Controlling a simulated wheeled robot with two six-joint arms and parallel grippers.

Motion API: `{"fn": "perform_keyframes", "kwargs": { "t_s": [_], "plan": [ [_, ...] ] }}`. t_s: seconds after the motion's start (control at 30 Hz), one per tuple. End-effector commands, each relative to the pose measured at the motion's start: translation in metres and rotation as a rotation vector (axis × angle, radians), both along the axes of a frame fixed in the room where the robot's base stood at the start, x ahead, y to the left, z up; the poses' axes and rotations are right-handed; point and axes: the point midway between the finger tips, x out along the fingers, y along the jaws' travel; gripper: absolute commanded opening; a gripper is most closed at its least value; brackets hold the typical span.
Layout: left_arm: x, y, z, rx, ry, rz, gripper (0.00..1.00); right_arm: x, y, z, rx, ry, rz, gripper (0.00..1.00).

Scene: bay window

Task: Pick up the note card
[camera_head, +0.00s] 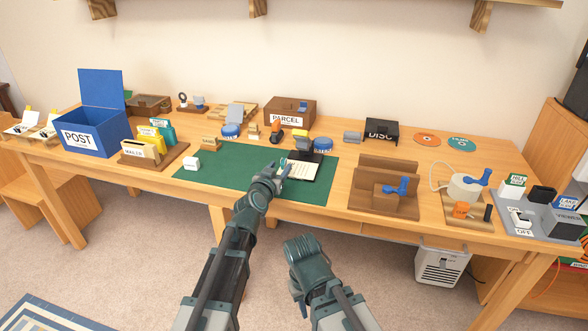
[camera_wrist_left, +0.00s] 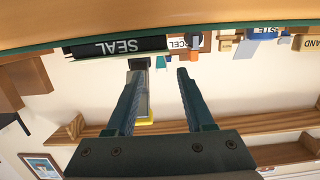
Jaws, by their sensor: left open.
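The note card (camera_head: 300,171) is a pale sheet with lines of writing. My left gripper (camera_head: 284,168) is open at the left edge of the card, low over the mat. In the left wrist view its two fingers (camera_wrist_left: 161,98) stand apart with no card visible between them; that view is upside down. The black pad marked SEAL (camera_wrist_left: 115,47) shows beyond the fingers. I cannot tell whether the fingers touch the card. Only links of my right arm show.
A brown stand (camera_head: 388,190) is to the right. A blue POST box (camera_head: 92,130) and a mail holder (camera_head: 145,153) are left. The mat's left half is mostly clear.

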Motion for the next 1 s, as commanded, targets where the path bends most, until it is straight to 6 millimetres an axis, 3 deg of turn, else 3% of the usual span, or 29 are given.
{"fn": "perform_keyframes", "kwargs": {
  "t_s": [0.2, 0.47, 0.5, 0.8, 1.0],
  "plan": [
    [0.035, -0.008, -0.007, -0.001, 0.000, -0.001, 0.53, 0.000, 0.000, -0.007, -0.001, 0.000, 0.000, 0.28],
    [0.038, -0.010, -0.007, 0.000, 0.000, 0.000, 0.53, 0.000, 0.000, -0.007, -0.001, 0.000, 0.000, 0.28],
    [0.038, -0.010, -0.007, 0.000, 0.000, 0.000, 0.51, 0.000, 0.000, -0.007, -0.001, 0.000, 0.000, 0.28],
    [0.038, -0.010, -0.007, 0.000, 0.000, 0.000, 0.00, 0.000, 0.000, -0.007, -0.001, 0.000, 0.000, 0.28],
    [0.038, -0.010, -0.007, 0.000, 0.000, 0.000, 0.00, 0.000, 0.000, -0.007, -0.001, 0.000, 0.000, 0.28]
  ]
}}
